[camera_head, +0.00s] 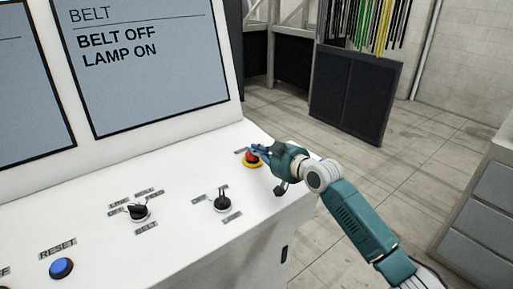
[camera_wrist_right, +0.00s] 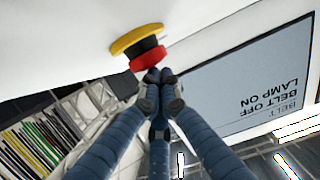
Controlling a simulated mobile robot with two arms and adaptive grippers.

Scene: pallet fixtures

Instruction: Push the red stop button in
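The red stop button (camera_head: 252,161) sits on a yellow collar at the right end of the white console top. In the right wrist view the red cap (camera_wrist_right: 153,61) stands out from the yellow collar (camera_wrist_right: 136,39), with a black stem showing between them. My right gripper (camera_head: 260,150) is at the button, its fingers partly covering the cap in the head view. In the right wrist view its blue fingers (camera_wrist_right: 160,76) are drawn together with nothing between them, tips at the edge of the cap. I cannot tell whether they touch it. My left gripper is not in view.
The console (camera_head: 180,170) also carries a blue reset button (camera_head: 61,268) and two black selector knobs (camera_head: 138,212), (camera_head: 223,203). The screen (camera_head: 145,60) behind reads "BELT OFF, LAMP ON". A grey drawer cabinet (camera_head: 480,215) stands at the right; open floor lies between.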

